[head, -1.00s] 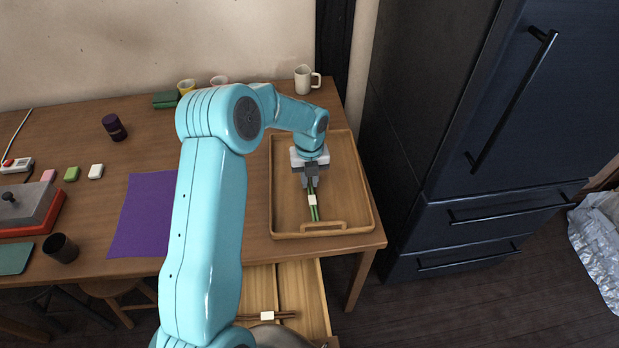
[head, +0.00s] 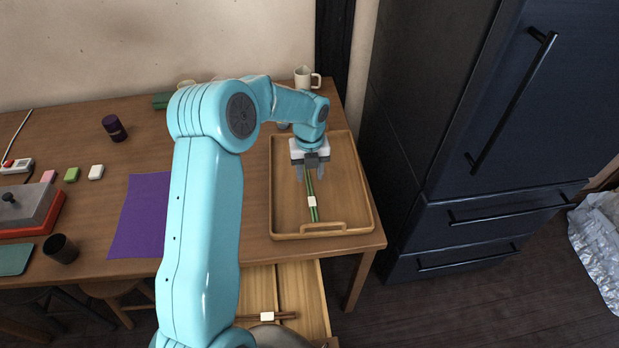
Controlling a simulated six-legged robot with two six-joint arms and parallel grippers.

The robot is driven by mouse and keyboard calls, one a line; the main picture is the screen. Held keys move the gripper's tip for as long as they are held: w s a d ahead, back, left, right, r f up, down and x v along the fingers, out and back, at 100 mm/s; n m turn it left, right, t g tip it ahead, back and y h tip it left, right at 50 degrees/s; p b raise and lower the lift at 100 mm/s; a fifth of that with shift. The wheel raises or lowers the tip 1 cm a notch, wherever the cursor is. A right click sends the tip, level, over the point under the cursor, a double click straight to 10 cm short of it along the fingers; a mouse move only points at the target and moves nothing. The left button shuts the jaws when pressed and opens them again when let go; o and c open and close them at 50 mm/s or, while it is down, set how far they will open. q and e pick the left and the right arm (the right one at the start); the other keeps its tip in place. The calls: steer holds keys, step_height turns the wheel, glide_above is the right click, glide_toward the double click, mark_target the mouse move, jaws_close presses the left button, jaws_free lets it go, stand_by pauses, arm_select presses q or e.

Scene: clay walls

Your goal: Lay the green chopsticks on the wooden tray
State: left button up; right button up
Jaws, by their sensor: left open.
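The green chopsticks (head: 314,213), bound by a white band, lie in the wooden tray (head: 358,210) at the right end of the table. My left gripper (head: 310,177) is over the tray, its two fingers apart on either side of the chopsticks' far part. It is open and does not grip them. The far ends of the chopsticks are hidden under the gripper. My right gripper is not in view.
An open drawer (head: 318,300) below the table holds brown chopsticks (head: 280,316). A white mug (head: 304,78) stands behind the tray. A purple mat (head: 140,225) lies left of my arm. A dark fridge (head: 420,130) stands at the right.

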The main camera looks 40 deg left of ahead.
mark_target(309, 185)
arm_select(q)
step_height(309, 185, up, 9)
steer(key=shift+p, duration=0.35)
stand_by(0.3)
